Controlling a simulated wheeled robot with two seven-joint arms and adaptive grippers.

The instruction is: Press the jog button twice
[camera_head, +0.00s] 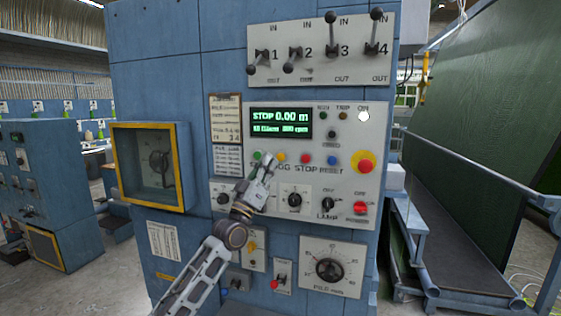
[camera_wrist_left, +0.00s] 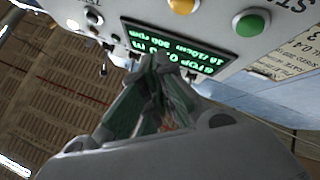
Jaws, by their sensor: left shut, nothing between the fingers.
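The jog button is the orange-yellow one (camera_head: 281,157) in the button row of the control panel, between a green button (camera_head: 257,155) and a red button (camera_head: 305,158). Its label below is partly covered by my left gripper (camera_head: 264,158). The gripper is shut and empty, with its fingertips in front of the panel just left of the jog button. I cannot tell whether they touch the panel. The left wrist view is turned over: the orange-yellow button (camera_wrist_left: 182,5) is cut by the top edge, and the shut fingertips (camera_wrist_left: 153,62) overlap the display's image.
The green display (camera_head: 278,123) reads STOP 0.00 m. A red emergency knob (camera_head: 365,162) and a blue button (camera_head: 331,160) are farther right. Levers (camera_head: 331,17) stick out above. A yellow-framed box (camera_head: 152,166) protrudes at left; switches and a dial (camera_head: 329,269) lie below.

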